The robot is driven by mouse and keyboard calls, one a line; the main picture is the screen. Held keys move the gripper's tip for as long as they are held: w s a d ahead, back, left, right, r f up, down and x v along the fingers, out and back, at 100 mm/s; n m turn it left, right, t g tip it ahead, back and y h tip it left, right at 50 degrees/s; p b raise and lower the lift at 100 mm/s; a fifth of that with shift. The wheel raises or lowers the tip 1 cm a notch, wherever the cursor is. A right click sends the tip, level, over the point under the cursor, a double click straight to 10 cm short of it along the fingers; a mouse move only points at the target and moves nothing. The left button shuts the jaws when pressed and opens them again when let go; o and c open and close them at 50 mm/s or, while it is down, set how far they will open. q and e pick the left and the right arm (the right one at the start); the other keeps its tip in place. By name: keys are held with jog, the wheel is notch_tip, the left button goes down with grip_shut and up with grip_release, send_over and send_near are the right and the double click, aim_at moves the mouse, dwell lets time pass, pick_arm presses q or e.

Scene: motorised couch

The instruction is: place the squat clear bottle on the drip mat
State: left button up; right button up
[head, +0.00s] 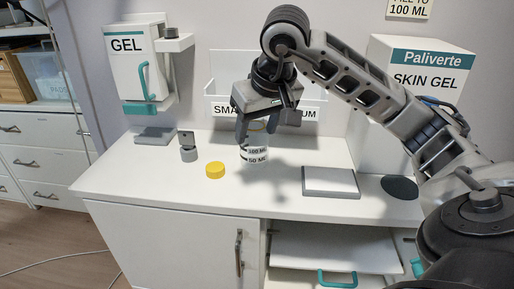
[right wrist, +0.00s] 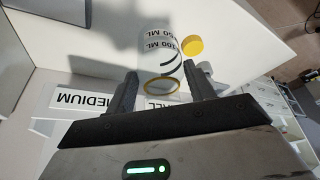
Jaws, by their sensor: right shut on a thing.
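The squat clear bottle (head: 254,155) has "100 ML" and "50 ML" marks and a yellow ring at its open neck. My right gripper (head: 257,134) is shut on it from above, one finger on each side. In the right wrist view the bottle (right wrist: 158,48) is between the fingers (right wrist: 161,76), its neck towards the palm. It looks upright at or just above the counter; contact with the counter is unclear. A flat grey mat (head: 154,136) lies below the GEL dispenser at the left and looks like the drip mat; it is empty. My left gripper is not in view.
A yellow cap (head: 215,170) and a small grey device (head: 188,147) are left of the bottle. A square pale pad (head: 330,182) and a black disc (head: 400,187) lie to the right. The GEL dispenser (head: 137,67) overhangs the mat. The Paliverte box (head: 413,105) stands behind my right arm.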

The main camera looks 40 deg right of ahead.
aim_at(257, 145)
jog(key=shift+w+d+f, duration=0.15)
jog(key=shift+f, duration=0.1)
jog(key=x, duration=0.3)
jog(key=shift+s+d+f, duration=0.1)
jog(key=shift+s+f, duration=0.15)
jog(key=shift+s, duration=0.05)
jog(key=shift+f, duration=0.3)
jog(key=shift+f, duration=0.1)
jog(key=shift+f+b, duration=0.15)
jog(key=shift+b, duration=0.25)
jog(key=o, duration=1)
